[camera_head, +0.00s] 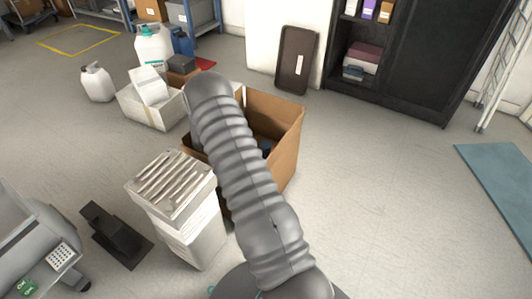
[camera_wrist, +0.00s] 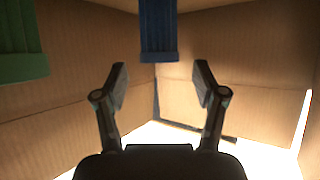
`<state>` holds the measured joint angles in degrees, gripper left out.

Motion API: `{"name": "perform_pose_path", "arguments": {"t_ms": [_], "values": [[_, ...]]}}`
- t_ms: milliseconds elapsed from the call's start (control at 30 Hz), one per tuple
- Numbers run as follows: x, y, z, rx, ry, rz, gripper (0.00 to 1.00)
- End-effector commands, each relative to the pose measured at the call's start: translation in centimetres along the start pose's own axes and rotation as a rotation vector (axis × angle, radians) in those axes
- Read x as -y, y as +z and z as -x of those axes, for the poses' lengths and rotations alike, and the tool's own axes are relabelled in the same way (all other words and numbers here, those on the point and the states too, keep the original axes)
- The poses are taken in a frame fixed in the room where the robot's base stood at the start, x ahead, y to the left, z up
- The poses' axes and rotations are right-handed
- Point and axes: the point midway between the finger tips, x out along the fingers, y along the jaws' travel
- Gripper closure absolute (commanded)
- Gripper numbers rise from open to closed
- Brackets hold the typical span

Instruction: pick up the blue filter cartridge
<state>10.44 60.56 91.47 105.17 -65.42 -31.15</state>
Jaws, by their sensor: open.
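In the wrist view a blue ribbed cylinder, the blue filter cartridge (camera_wrist: 158,30), hangs down from the top edge of the picture, just beyond and between my fingertips. My gripper (camera_wrist: 160,85) is open and empty, with a finger to each side below the cartridge's visible end. The fingers do not touch it. In the head view a small blue patch (camera_head: 266,147) shows inside the cardboard box (camera_head: 283,158). My arm hides much of the box there, and my gripper is hidden.
A green ribbed piece (camera_wrist: 22,50) is at the left of the wrist view. Cardboard walls (camera_wrist: 235,85) surround my gripper. A white ridged-top unit (camera_head: 172,188) stands left of the box, and a white crate (camera_head: 150,112) behind it.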

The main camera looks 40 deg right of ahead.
Motion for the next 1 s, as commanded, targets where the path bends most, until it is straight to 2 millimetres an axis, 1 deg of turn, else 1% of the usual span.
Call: {"name": "perform_pose_path", "arguments": {"t_ms": [33,100,200,367,467,700,800,900,1000], "values": [[0.0,0.9,-0.5,0.0,0.001,0.002,0.3],[0.0,1.6,-0.9,0.0,-0.001,0.0,0.3],[0.0,1.3,-1.7,0.0,0.0,-0.002,0.3],[0.0,1.3,-2.2,0.001,-0.001,-0.001,0.3],[0.0,1.4,-3.0,0.001,-0.001,-0.001,0.3],[-0.1,1.4,-6.7,0.0,0.001,-0.001,0.3],[0.0,1.3,-7.8,0.001,-0.001,-0.001,0.3],[0.1,1.3,-8.2,0.0,-0.002,-0.001,0.3],[0.1,1.2,-8.2,0.0,-0.003,-0.001,0.3]]}}
